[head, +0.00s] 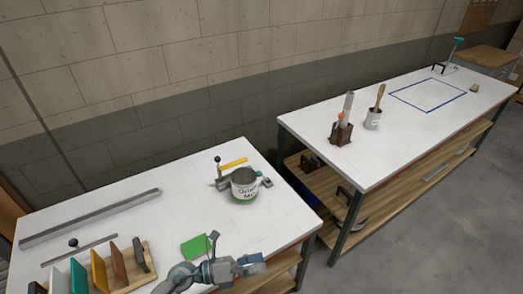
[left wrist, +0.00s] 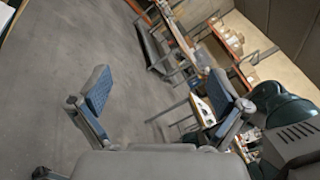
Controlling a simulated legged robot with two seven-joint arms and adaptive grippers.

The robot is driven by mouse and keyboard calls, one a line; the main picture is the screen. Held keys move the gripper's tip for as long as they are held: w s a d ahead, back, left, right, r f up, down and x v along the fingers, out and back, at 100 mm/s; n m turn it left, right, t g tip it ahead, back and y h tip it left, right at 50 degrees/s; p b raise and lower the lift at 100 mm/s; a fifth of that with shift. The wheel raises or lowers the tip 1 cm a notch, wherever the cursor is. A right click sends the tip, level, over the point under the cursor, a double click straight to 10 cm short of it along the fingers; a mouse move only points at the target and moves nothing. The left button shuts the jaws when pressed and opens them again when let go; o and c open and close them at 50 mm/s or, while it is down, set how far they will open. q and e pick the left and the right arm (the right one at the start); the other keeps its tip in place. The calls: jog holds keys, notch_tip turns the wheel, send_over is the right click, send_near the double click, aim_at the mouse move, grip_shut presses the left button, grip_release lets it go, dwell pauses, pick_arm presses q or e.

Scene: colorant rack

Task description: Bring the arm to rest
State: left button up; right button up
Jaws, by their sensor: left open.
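My left gripper (head: 236,256) is over the front edge of the near white table (head: 130,222), at the bottom of the head view. In the left wrist view its two blue-padded fingers (left wrist: 160,98) stand wide apart. Nothing is between them, and grey floor shows behind. The wooden colorant rack (head: 128,278) is to the left of the gripper, holding several upright coloured panels. My right gripper is not in view.
A green square (head: 194,247) lies on the table just behind the gripper. A labelled can (head: 244,184) stands farther back, by a yellow bar (head: 233,162). A long grey rail (head: 90,217) lies at the left. A second white table (head: 390,140) stands right, beyond a gap.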

pick_arm(q)
jog(key=w+a+r+n+t+y, duration=0.25)
jog(key=a+n+t+y, duration=0.2)
jog(key=n+t, duration=0.55)
jog(key=w+a+r+n+t+y, duration=0.1)
jog(key=w+a+n+t+y, duration=0.45)
jog(key=n, duration=0.65)
jog(key=s+a+f+n+g+y, duration=0.2)
jog(key=a+f+n+y, duration=0.35)
jog(key=f+n, duration=0.2)
jog(key=s+a+f+n+g+y, duration=0.2)
jog(key=a+f+n+y, duration=0.3)
jog(key=f, duration=0.4)
jog(key=s+f+n+g+h, duration=0.1)
jog(key=s+f+n+g, duration=0.2)
jog(key=s+f+g, duration=0.55)
jog(key=s+f+n+g+h, duration=0.1)
jog(key=s+f+n+g, duration=0.2)
jog(key=s+f, duration=0.55)
jog(key=s+f+g, duration=0.1)
jog(key=s+f, duration=0.1)
jog(key=f, duration=0.9)
jog(key=s+f, duration=0.3)
jog(key=f, duration=0.8)
jog(key=s+a+f+g, duration=0.1)
jog(key=s+a+f, duration=0.2)
jog(key=s+f, duration=1.4)
jog(key=shift+s+a+f+m, duration=0.15)
jog(key=shift+s+a+m, duration=0.05)
jog(key=shift+s+m, duration=0.15)
